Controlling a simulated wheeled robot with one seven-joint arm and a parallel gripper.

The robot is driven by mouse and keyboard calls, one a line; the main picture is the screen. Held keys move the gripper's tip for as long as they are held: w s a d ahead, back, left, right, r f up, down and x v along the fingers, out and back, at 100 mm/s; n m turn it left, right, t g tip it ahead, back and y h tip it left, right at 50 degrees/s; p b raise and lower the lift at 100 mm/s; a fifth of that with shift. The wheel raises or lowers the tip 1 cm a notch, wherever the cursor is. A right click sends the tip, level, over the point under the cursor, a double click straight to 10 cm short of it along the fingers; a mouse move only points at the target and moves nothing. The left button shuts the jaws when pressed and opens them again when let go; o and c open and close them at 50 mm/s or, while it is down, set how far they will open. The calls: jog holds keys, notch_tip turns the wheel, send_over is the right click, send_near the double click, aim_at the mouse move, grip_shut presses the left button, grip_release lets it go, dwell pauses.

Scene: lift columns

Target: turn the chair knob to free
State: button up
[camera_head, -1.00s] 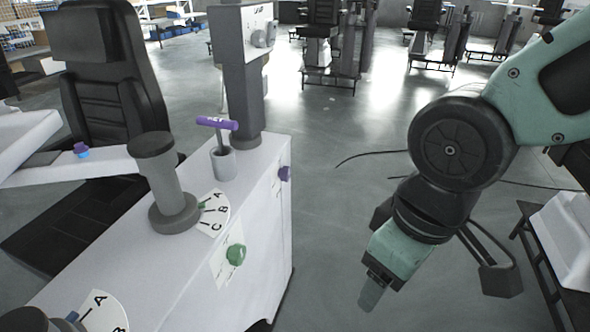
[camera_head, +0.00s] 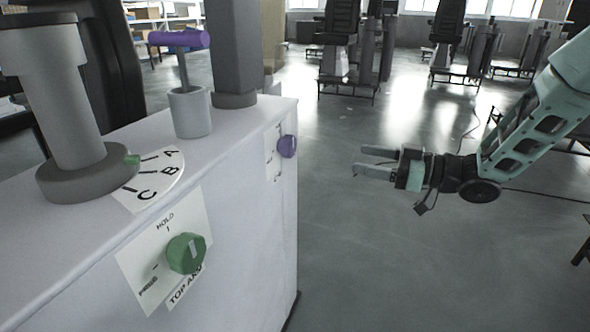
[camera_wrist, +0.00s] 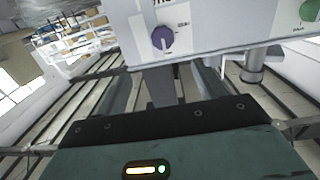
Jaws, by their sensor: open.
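A green knob (camera_head: 186,253) sits on a white label plate on the cabinet's front face. The plate reads HOLD above the knob, with smaller words at the left and below. A purple knob (camera_head: 288,146) with a small label is on the same cabinet, near its right edge. The purple knob also shows in the wrist view (camera_wrist: 162,39), with a pale pointer line; its label is too small to read surely. I cannot tell which knob is the chair's. My gripper (camera_head: 366,161) is open and empty, right of the cabinet and apart from both knobs, fingers pointing left.
On the white cabinet (camera_head: 235,140) stand a grey lever column (camera_head: 62,110) by an A-B-C dial, a purple T-handle (camera_head: 180,40) in a grey cup, and a grey post. Clear floor lies around my gripper. Chairs on columns stand farther back.

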aim_at(293, 147)
jog(key=b+x, duration=0.1)
jog(key=x, duration=0.4)
jog(key=b+x, duration=0.1)
jog(key=x, duration=0.5)
jog(key=b+x, duration=0.1)
jog(key=x, duration=0.5)
jog(key=shift+s+a, duration=0.1)
jog(key=shift+s, duration=0.15)
jog(key=c, duration=1)
